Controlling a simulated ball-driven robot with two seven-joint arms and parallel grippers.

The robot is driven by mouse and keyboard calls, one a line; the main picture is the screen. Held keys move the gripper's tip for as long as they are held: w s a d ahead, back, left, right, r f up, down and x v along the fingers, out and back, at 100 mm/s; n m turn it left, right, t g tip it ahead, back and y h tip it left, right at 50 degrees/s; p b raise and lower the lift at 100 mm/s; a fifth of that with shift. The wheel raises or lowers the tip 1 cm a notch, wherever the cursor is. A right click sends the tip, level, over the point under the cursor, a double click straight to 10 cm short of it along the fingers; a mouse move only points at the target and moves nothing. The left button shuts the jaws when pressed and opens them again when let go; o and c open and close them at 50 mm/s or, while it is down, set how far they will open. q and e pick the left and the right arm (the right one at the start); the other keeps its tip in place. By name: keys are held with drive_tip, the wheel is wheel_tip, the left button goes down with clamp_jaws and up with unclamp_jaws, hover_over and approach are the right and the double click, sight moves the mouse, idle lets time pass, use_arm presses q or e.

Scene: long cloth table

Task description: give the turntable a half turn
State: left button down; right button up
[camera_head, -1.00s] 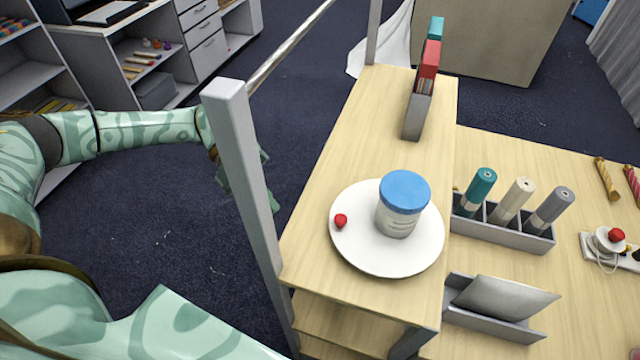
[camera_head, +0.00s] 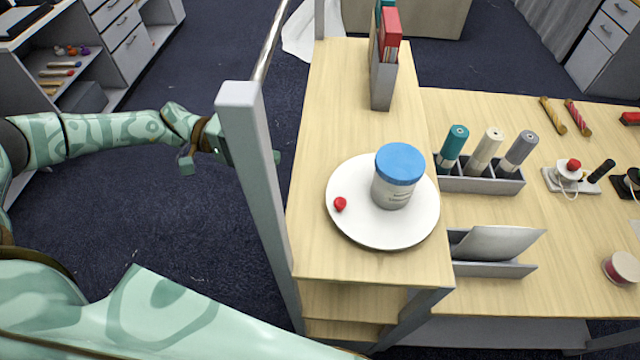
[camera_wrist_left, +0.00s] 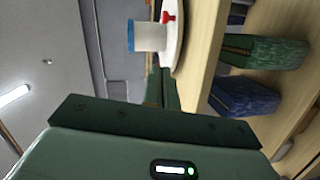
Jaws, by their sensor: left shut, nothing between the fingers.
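The turntable (camera_head: 365,228) is a round white disc on the wooden shelf top. A small red knob (camera_head: 340,204) stands near its left edge. A white jar with a blue lid (camera_head: 398,180) stands upright on it, right of the knob. In the left wrist view the turntable (camera_wrist_left: 177,45), the red knob (camera_wrist_left: 167,17) and the jar (camera_wrist_left: 148,36) appear sideways. My left gripper (camera_head: 277,157) is shut and empty, left of the shelf and apart from the turntable. The grey post hides part of it. Its fingers also show in the left wrist view (camera_wrist_left: 155,88). My right gripper is out of view.
A grey corner post (camera_head: 250,170) and a metal rail (camera_head: 271,40) stand along the shelf's left side. A file holder (camera_head: 383,85) stands at the shelf's back. A rack with several rolls (camera_head: 480,183) and a grey letter holder (camera_head: 492,266) are to the right.

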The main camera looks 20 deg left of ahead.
use_arm(q)
drive_tip(key=d, duration=0.5)
drive_tip(key=d+f+p, duration=0.1)
drive_tip(key=d, duration=0.2)
drive_tip(key=shift+w+d, duration=0.25)
drive_tip(key=shift+d, duration=0.05)
drive_tip(key=s+d, duration=0.2)
drive_tip(key=shift+d+f+p, duration=0.3)
drive_tip(key=shift+f+p, duration=0.05)
drive_tip(key=shift+f, duration=0.05)
drive_tip(key=shift+s+d+f, duration=0.15)
drive_tip(key=shift+s+d, duration=0.15)
drive_tip(key=shift+d, duration=0.1)
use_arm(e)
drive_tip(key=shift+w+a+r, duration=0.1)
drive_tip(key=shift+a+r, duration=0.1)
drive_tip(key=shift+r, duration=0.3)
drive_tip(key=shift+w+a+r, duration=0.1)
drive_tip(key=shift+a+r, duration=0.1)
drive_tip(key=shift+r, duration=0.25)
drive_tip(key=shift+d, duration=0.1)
